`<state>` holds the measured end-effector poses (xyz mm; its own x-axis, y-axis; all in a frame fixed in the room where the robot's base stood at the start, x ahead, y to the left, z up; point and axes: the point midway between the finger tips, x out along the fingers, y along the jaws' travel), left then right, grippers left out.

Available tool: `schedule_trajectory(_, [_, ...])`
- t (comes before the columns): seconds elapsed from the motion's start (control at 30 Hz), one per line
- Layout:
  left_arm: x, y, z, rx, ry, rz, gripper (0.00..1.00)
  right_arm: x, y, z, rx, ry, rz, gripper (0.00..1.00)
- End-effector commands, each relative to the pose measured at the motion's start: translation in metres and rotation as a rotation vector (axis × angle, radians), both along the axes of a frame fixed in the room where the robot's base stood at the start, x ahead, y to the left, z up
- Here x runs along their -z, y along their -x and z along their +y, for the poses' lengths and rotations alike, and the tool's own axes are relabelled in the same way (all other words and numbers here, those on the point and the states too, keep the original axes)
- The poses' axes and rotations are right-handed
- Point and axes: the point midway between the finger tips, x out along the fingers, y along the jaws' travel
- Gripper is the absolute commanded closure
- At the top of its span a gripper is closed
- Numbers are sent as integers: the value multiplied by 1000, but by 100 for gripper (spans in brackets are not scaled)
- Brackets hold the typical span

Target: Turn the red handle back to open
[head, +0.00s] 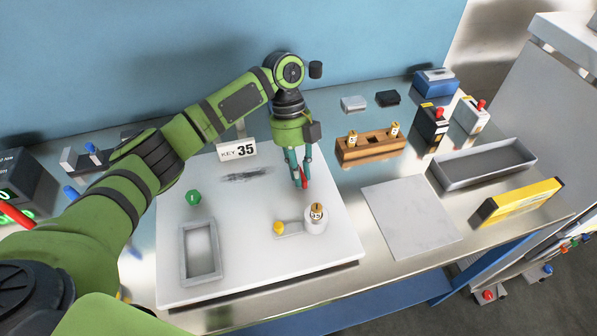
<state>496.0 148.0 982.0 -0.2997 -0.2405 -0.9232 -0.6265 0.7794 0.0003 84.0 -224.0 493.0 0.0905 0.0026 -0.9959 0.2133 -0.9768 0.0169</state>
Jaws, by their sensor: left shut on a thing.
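My left gripper (299,182) comes down from above over the back right part of a white board (250,275). Its fingers are shut on a red handle (304,178), of which only a small upright red part shows between and beside the fingertips. The fingers hide the rest of the handle and what it is fixed to. Just in front of the gripper stands a small white cylinder (316,222) with a brass top marked 35. A grey bar with a yellow knob (278,228) reaches left from it. My right gripper is not in view.
A "KEY 35" sign (237,150) stands behind the board. A green hexagonal piece (193,197) and a grey frame (200,250) are on its left. To the right are a wooden block (370,147), a grey plate (410,217), a grey tray (482,163) and a yellow box (515,200).

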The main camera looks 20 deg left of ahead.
Motion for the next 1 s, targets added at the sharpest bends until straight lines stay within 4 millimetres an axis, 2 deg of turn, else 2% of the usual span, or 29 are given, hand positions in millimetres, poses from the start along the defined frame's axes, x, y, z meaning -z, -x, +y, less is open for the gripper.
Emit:
schedule_trajectory(0.3, [-1, -1, -1, 90, 2, -2, 100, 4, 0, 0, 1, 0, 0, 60])
schedule_trajectory(0.77, [-1, -1, 0, 101, 0, -4, 100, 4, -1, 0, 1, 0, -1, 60])
schedule_trajectory(0.8, [-1, -1, 0, 101, 0, -4, 64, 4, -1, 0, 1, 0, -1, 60])
schedule_trajectory(0.83, [-1, -1, 0, 101, 0, -4, 56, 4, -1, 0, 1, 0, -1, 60])
schedule_trajectory(1.0, [0, -1, 0, 99, 0, -2, 56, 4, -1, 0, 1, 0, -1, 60])
